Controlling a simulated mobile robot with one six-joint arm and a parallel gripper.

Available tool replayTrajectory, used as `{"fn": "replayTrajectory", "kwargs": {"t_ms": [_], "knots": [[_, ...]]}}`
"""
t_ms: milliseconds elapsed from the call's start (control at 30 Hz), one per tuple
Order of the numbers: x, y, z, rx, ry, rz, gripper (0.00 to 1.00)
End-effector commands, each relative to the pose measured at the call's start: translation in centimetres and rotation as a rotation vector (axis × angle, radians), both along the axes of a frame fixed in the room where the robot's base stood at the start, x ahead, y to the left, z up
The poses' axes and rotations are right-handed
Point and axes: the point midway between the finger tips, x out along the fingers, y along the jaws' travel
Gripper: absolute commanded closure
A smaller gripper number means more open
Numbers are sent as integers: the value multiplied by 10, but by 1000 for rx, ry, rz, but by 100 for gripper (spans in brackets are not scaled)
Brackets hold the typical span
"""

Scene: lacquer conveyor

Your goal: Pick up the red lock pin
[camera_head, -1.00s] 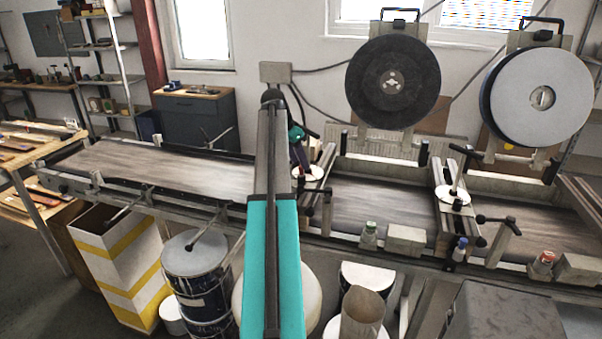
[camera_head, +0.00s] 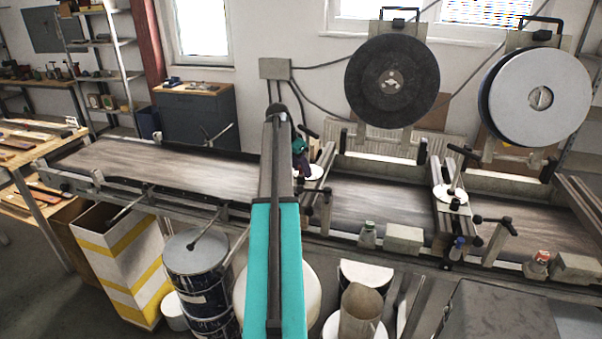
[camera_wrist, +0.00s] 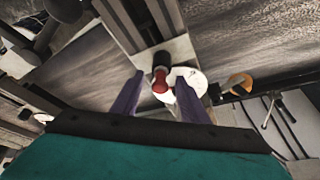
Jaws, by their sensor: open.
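The red lock pin (camera_wrist: 160,81) shows in the wrist view as a red tip with a dark collar behind it. It stands beside or over a white disc (camera_wrist: 187,78) on a grey crossbar over the conveyor. My gripper (camera_wrist: 158,79) is open, its two purple fingers on either side of the pin, which is not gripped. I cannot tell how far the fingertips are above the pin. In the head view my gripper (camera_head: 302,162) is over the white disc at the near left station, partly hidden by my arm. The pin cannot be made out there.
The conveyor belt (camera_head: 160,167) runs behind my arm. A black lever handle (camera_wrist: 162,57) and metal rails crowd the pin. A second white disc (camera_head: 450,198) sits on the crossbar further right.

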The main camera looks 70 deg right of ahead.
Motion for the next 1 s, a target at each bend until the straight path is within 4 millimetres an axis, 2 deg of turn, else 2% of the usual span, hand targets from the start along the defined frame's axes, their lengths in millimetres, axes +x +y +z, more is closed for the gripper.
{"fn": "replayTrajectory", "kwargs": {"t_ms": [133, 167, 300, 400, 767, 1000], "knots": [[0, 0, 0, 0, 0, 0, 60], [0, 0, 0, 0, 0, 0, 63], [0, 0, 0, 0, 0, 0, 87], [0, 0, 0, 0, 0, 0, 100], [0, 0, 1, 0, 0, 0, 100], [0, -1, 11, 0, 0, 0, 100]]}}
